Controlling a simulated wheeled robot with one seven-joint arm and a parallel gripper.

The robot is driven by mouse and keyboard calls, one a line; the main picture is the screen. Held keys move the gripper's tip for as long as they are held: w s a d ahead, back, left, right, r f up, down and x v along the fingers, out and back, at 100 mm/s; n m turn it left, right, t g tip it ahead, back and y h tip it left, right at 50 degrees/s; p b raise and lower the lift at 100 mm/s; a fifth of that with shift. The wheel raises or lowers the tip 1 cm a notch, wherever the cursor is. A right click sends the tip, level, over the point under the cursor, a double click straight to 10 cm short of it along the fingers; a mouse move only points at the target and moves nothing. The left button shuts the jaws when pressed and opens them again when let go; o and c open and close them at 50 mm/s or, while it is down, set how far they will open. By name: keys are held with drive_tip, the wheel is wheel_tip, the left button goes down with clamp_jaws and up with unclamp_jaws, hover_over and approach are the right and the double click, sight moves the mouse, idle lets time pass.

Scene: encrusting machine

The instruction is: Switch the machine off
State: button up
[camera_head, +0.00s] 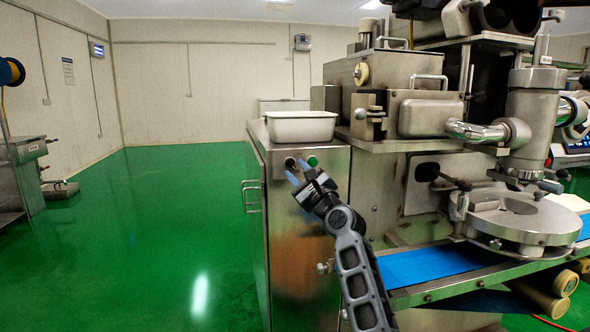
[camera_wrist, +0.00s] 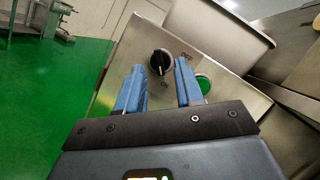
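The encrusting machine (camera_head: 420,150) is a large steel unit on the right of the head view. Its front cabinet carries a black rotary knob (camera_wrist: 160,62) with a white pointer line, on a steel plate with small lettering above and below it. A green round button (camera_wrist: 203,84) sits to the right of the knob; it also shows in the head view (camera_head: 312,161). My gripper (camera_wrist: 160,88) is open, with its two blue fingers apart on either side of the knob in the wrist view. I cannot tell whether the fingers touch the knob.
A white tray (camera_head: 301,126) stands on top of the cabinet just above the controls. A blue conveyor belt (camera_head: 430,265) runs at the lower right. The green floor (camera_head: 170,230) to the left is clear, with a steel table (camera_head: 22,175) at the far left.

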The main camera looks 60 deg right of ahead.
sight(291, 164)
drive_tip(key=shift+x, duration=1.1)
clamp_jaws()
